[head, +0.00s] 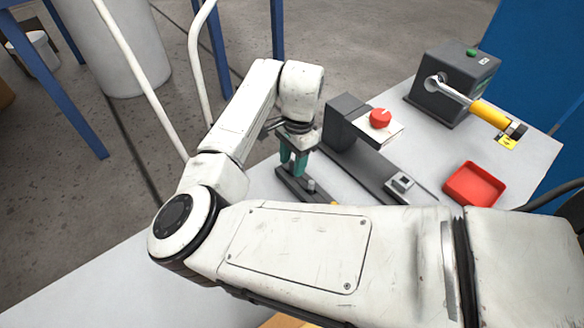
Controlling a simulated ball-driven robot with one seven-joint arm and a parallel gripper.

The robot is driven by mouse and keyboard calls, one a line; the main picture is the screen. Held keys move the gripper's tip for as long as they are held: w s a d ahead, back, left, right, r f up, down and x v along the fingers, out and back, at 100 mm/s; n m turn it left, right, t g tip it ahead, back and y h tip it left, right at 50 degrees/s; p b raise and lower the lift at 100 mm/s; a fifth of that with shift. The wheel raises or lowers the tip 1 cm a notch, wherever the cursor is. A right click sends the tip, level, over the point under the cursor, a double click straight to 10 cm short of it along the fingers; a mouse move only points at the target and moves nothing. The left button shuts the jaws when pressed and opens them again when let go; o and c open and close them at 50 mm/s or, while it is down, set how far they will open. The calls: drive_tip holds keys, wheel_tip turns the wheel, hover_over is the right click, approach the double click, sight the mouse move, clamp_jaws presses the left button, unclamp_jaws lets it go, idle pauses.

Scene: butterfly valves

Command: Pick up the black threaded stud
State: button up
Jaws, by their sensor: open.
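My gripper (294,164) has green fingers that point down over a dark narrow block (322,197) on the pale table. Its fingertips are close above or around the block's left part; I cannot tell if they touch anything. A small grey upright peg (311,186) stands on the block just right of the fingers. I cannot make out a black threaded stud for certain; the fingers and my arm hide part of the block. A bit of yellow shows at the block's near end, partly behind my arm.
A dark grey fixture with a long rail (372,168) and a red knob (380,117) stands close right of my gripper. Farther right are a red tray (474,186) and a grey box (450,85) with a yellow-handled lever (490,114). The table's left edge is near my gripper.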

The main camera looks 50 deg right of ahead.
drive_tip(key=shift+c, duration=0.2)
clamp_jaws()
drive_tip(key=shift+r, duration=0.1)
idle(0.4)
